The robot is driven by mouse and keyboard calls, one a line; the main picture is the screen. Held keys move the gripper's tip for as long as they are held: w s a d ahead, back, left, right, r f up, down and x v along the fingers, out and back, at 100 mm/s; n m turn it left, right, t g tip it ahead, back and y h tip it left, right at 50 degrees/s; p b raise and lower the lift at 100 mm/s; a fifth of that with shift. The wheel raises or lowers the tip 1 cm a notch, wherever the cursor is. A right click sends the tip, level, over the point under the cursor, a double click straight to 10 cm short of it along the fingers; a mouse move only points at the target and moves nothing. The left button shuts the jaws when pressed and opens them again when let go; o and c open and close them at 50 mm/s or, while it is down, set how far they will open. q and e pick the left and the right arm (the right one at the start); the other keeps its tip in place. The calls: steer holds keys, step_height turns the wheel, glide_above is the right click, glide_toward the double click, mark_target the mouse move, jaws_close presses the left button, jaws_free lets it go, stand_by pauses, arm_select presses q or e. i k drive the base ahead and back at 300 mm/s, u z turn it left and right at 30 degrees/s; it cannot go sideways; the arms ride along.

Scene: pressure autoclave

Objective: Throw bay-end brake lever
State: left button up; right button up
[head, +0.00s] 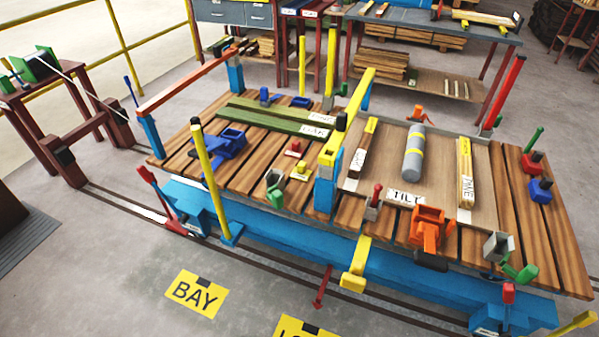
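A red lever (157,195) with a thick red grip leans up and to the left at the left end of the blue cart (290,228), above the floor rail. Its foot meets a red wedge-shaped piece beside a small blue housing (190,208). This is the lever nearest the yellow BAY floor sign (195,293), so it appears to be the bay-end brake lever. Neither of my grippers is in view.
A yellow post (206,165) stands just right of the lever. The wooden deck (200,155) carries green planks, a grey cylinder (413,152) and coloured clamps. A red pin (322,287) hangs at the front. Floor around the BAY sign is clear. A red-legged stand (60,125) is at left.

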mark_target(182, 218)
steer(key=u, duration=2)
steer(key=i, duration=2)
steer(key=z, duration=1.95)
